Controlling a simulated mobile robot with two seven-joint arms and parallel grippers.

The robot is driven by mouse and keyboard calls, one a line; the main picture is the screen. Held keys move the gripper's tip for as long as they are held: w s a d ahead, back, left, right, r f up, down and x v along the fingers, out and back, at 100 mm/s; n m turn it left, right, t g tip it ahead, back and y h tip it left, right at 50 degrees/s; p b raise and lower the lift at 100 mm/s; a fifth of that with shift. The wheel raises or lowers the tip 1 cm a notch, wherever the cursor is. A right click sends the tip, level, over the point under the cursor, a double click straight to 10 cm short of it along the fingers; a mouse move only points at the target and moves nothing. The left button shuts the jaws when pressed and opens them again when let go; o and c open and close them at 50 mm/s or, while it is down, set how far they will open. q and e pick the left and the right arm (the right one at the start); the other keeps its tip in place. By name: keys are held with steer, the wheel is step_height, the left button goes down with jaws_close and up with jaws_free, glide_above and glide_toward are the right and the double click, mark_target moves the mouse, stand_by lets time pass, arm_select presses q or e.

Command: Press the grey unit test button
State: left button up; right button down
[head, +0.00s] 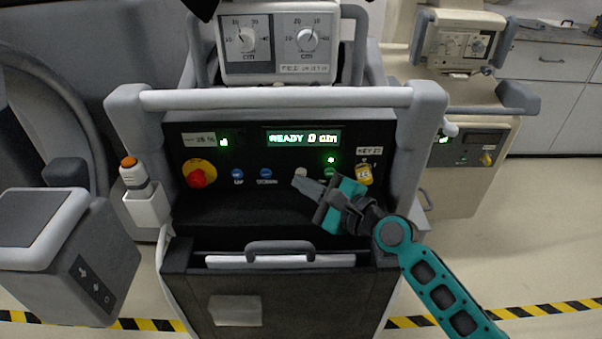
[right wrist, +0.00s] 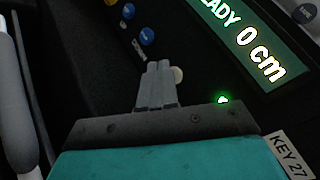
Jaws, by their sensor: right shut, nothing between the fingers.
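The grey unit's black control panel (head: 235,150) faces me in the head view. Its row holds a red knob on yellow (head: 198,174), two blue buttons, a pale round button (head: 301,173) and a green one partly behind my gripper. I cannot read which label says test. My right gripper (head: 298,183) is shut and empty, its fingertips just below and beside the pale button. In the right wrist view the shut fingertips (right wrist: 158,68) lie beside the pale button (right wrist: 177,75); I cannot tell whether they touch. My left gripper is not in view.
A white bar (head: 275,97) spans the grey unit above the panel. The display (head: 303,138) reads READY 0 cm. A key switch (head: 364,175) sits right of my gripper. An orange-tipped holder (head: 130,165) stands at left. A beige unit (head: 470,150) stands behind right.

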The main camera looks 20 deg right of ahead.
steer(key=shift+w+d, duration=0.15)
steer(key=shift+w, duration=0.3)
stand_by(0.5)
steer(key=shift+s, duration=0.1)
steer(key=shift+s+a+p, duration=0.2)
steer(key=shift+s+p, duration=0.15)
steer(key=shift+s, duration=0.4)
steer(key=s, duration=0.1)
steer(key=s+a+p, duration=0.1)
steer(key=s, duration=0.2)
steer(key=shift+s+a+p, duration=0.25)
steer(key=shift+s+p, duration=0.05)
steer(key=shift+s, duration=0.1)
stand_by(0.6)
